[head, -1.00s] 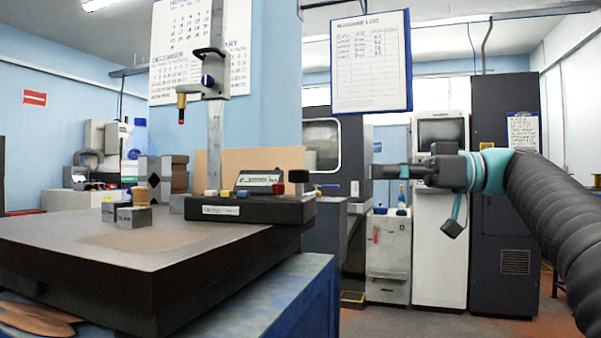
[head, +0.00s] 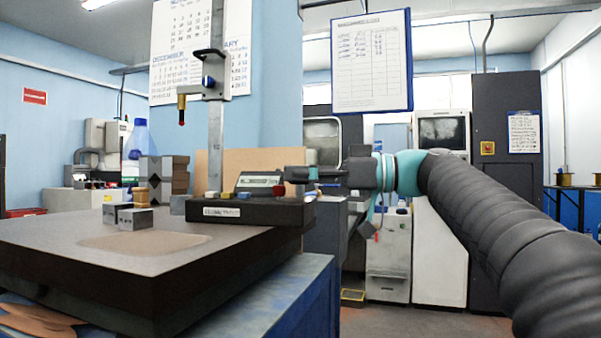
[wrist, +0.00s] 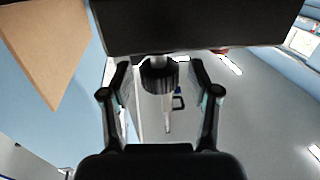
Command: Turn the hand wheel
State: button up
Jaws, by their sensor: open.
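The hand wheel is a black ridged knob (wrist: 158,77) in the wrist view, at the edge of a dark block (wrist: 190,25). It sits between the two fingers of my gripper (wrist: 158,70), with a gap on each side. In the head view my gripper (head: 298,174) is at the right end of the gauge's black base (head: 245,211). There the dark fingers cover the wheel or blend with it, so I cannot tell it apart. My gripper is open and holds nothing.
The black base stands on a dark surface plate (head: 60,240). A tall metal column (head: 216,130) rises behind it. Small metal blocks (head: 130,218) are on the plate at left. A clipboard (head: 371,62) hangs above my gripper. A grey cabinet (head: 388,255) stands behind my arm.

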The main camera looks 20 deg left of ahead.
jog(key=shift+a, duration=0.1)
grip_shut()
jog(key=shift+f+m+t+b, duration=0.1)
jog(key=shift+m+t+b, duration=0.2)
jog(key=shift+b, duration=0.25)
jog(key=t+b, duration=0.1)
jog(key=m+t+b, duration=0.1)
jog(key=b, duration=0.1)
jog(key=shift+s+f+m+t, duration=0.15)
jog(key=shift+m+t, duration=0.15)
jog(key=shift+t, duration=0.1)
jog(key=m+t+b, duration=0.2)
jog(key=t, duration=0.2)
jog(key=shift+m+h+b, duration=0.3)
jog(key=shift+h+b, duration=0.05)
jog(key=shift+h, duration=0.05)
jog(key=m+t+h, duration=0.1)
jog(key=t, duration=0.1)
jog(key=m+t+h, duration=0.1)
jog(key=m+t, duration=0.1)
jog(key=shift+r+b, duration=0.3)
jog(key=shift+r, duration=0.05)
jog(key=shift+m+t+h, duration=0.5)
jog(key=shift+m+t, duration=0.1)
jog(key=shift+t, duration=0.1)
jog(key=shift+m+t+h+p, duration=0.3)
jog(key=shift+t, duration=0.1)
